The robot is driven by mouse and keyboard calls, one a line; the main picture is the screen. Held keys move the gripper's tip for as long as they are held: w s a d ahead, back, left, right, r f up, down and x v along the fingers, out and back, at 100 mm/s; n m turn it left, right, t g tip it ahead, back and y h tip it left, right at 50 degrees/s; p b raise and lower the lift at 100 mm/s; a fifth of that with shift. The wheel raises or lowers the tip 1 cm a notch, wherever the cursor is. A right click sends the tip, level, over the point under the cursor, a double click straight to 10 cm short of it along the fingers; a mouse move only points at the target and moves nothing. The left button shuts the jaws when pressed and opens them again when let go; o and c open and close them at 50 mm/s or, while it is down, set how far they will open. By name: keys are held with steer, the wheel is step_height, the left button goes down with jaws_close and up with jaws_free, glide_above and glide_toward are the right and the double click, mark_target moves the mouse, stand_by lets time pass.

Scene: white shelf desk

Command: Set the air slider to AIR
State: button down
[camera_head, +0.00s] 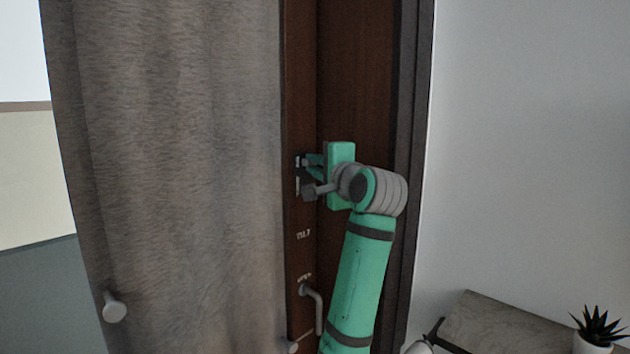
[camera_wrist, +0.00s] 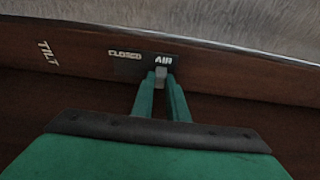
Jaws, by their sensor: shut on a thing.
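The air slider's small grey knob (camera_wrist: 160,77) sits between my fingertips in the wrist view, right beside the AIR label (camera_wrist: 164,60). The CLOSED label (camera_wrist: 125,54) is to the left, away from the knob. My gripper (camera_wrist: 160,84) has both green fingers shut on the knob. In the head view my gripper (camera_head: 308,161) reaches the upper part of the slider plate (camera_head: 297,184) on the dark wooden frame. Part of the knob is hidden by the fingers.
A TILT label (camera_wrist: 45,56) is farther left along the frame. Below the slider, a grey handle (camera_head: 314,304) sticks out of the wood. A potted plant (camera_head: 597,332) stands at the lower right.

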steer(key=shift+a+r, duration=0.15)
steer(key=shift+r, duration=0.25)
steer(key=c, duration=1.7)
jaws_free()
steer(key=shift+s, duration=0.1)
steer(key=shift+v, duration=5.45)
steer(key=shift+f, duration=0.1)
